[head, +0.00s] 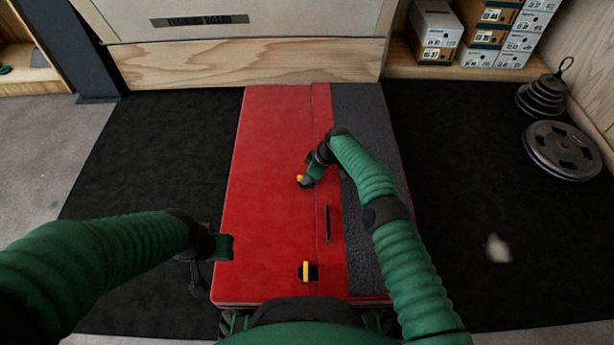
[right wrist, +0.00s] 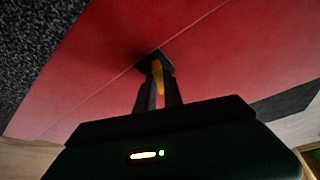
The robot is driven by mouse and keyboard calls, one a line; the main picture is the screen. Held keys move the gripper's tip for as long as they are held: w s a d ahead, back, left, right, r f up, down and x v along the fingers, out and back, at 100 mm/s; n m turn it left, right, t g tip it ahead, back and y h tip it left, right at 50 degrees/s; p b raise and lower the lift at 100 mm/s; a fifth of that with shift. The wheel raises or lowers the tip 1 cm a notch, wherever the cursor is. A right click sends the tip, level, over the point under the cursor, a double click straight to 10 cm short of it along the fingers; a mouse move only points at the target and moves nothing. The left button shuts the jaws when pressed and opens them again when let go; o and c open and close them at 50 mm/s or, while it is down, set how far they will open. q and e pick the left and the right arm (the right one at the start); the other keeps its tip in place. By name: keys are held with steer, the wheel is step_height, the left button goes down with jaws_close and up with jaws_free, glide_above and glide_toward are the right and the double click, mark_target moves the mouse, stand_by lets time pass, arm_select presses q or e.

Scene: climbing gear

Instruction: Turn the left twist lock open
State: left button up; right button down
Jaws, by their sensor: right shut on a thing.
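A red pad (head: 270,130) with a dark grey strip lies in front of me. Two twist locks with yellow levers sit along its seam. The far lock (head: 299,179) is at my right gripper (head: 305,181). In the right wrist view its yellow lever (right wrist: 157,78) stands between the two fingers (right wrist: 158,95), which are shut on it, over a black base (right wrist: 152,62). The near lock (head: 306,271) is free, its yellow lever pointing along the seam on a black plate. My left gripper (head: 196,278) hangs by the pad's left edge; its fingers are too dark to judge.
A black slot-like handle (head: 327,224) lies on the pad between the locks. Black matting (head: 150,180) surrounds the pad, with a pale smudge (head: 498,248) at right. Weight plates (head: 562,150) and shoe boxes (head: 435,30) stand at the right; a wooden panel (head: 250,62) closes the back.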

steer(key=shift+s+f, duration=0.15)
steer(key=shift+s, duration=0.1)
stand_by(0.3)
steer(key=c, duration=1.5)
jaws_free()
steer(key=shift+o, duration=0.2)
steer(key=shift+r, duration=0.2)
steer(key=shift+d+r+p, duration=0.1)
steer(key=shift+r+p, duration=0.2)
steer(key=shift+p, duration=0.2)
steer(key=p+v, duration=1.4)
steer(key=v, duration=0.2)
steer(key=shift+r, duration=0.15)
steer(key=shift+w, duration=0.1)
